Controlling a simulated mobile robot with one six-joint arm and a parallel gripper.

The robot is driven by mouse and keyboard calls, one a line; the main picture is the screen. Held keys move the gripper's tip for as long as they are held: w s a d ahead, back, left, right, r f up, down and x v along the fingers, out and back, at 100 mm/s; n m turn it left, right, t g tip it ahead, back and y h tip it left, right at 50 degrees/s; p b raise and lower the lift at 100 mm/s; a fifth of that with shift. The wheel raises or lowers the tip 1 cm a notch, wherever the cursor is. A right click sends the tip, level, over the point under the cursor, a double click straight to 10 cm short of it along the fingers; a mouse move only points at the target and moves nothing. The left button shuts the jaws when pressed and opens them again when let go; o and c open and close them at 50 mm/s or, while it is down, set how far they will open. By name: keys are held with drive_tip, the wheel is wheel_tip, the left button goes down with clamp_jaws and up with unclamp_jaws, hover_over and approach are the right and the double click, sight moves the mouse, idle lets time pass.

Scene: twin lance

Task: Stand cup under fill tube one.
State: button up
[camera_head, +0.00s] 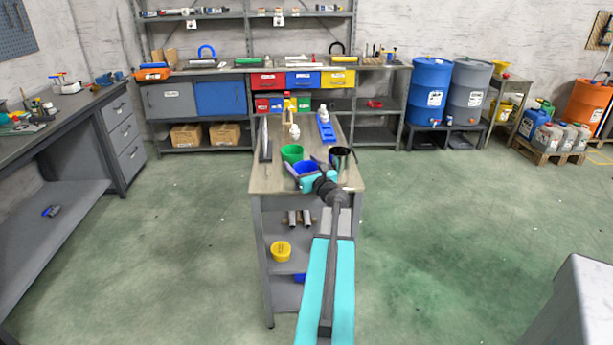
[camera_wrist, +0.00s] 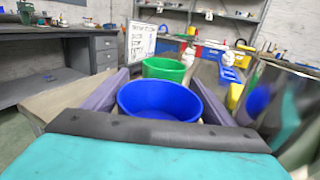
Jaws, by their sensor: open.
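A blue cup (camera_head: 305,169) stands on the narrow bench, and it also shows in the wrist view (camera_wrist: 160,101). My gripper (camera_head: 309,166) is open, with one finger on each side of the blue cup; I cannot tell whether either finger touches it. A green cup (camera_head: 291,152) stands just beyond, and it shows behind the blue one in the wrist view (camera_wrist: 164,69). Two white nozzle-like pieces stand farther back, one (camera_head: 294,131) near the middle and one above a blue base (camera_head: 327,131). I cannot tell which part is fill tube one.
A dark shiny cylinder (camera_head: 343,159) stands close to the right of my gripper, large in the wrist view (camera_wrist: 280,105). A white written board (camera_wrist: 140,42) stands upright at the bench's left. A yellow cup (camera_head: 281,251) sits on the shelf below.

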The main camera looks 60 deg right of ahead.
drive_tip(key=shift+w, duration=0.1)
idle(0.5)
drive_tip(key=c, duration=0.9)
drive_tip(key=shift+r, duration=0.1)
drive_tip(key=shift+r, duration=0.75)
wheel_tip(320, 180, up, 2)
drive_tip(key=a+r+p+v, duration=0.1)
drive_tip(key=p+v, duration=0.6)
drive_tip(key=v, duration=0.6)
drive_tip(key=shift+r, duration=0.25)
drive_tip(key=shift+a+p, duration=0.25)
drive_tip(key=shift+p, duration=0.7)
